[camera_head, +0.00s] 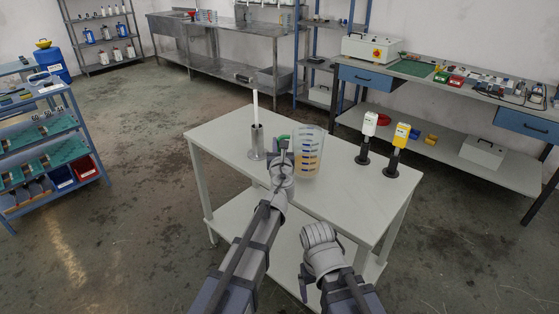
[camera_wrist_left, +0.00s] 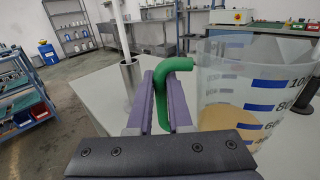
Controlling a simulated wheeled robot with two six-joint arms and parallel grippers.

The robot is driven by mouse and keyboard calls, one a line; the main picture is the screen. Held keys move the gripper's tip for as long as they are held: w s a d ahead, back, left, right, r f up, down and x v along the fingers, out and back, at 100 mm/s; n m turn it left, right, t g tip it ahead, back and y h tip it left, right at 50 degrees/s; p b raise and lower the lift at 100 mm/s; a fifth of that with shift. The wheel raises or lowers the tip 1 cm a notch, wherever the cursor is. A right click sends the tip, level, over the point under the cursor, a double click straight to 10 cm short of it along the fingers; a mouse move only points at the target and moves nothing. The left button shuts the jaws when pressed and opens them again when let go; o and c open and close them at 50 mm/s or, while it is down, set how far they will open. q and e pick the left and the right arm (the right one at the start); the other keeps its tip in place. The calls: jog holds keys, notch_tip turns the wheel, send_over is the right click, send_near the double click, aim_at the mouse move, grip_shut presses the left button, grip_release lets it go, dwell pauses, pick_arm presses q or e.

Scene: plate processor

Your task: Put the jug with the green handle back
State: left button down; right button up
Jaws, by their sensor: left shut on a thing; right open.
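The clear jug (camera_head: 310,158) has blue scale marks, an orange-tan layer low inside and a green handle (camera_wrist_left: 181,64). In the head view it is upright over the white table (camera_head: 350,193), right of my left gripper (camera_head: 283,149). I cannot tell whether its base touches the tabletop. In the left wrist view the left gripper (camera_wrist_left: 161,92) is shut on the green handle, with the jug body (camera_wrist_left: 222,85) to the right. My right gripper (camera_head: 319,235) is open near the table's front edge; its fingers are hard to make out.
A metal stand with a white rod (camera_head: 255,106) is just left of the jug. The front left tabletop is clear. A workbench (camera_head: 440,85) is behind.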

pick_arm(q)
jog(key=shift+f+b, duration=1.8)
jog(key=shift+f, duration=0.2)
jog(key=c, duration=0.8)
grip_release()
jog(key=shift+r, duration=0.1)
jog(key=shift+c, duration=0.2)
jog(key=shift+r, duration=0.2)
jog(key=s+d, duration=0.1)
jog(key=s, duration=1.1)
jog(key=shift+d, duration=0.35)
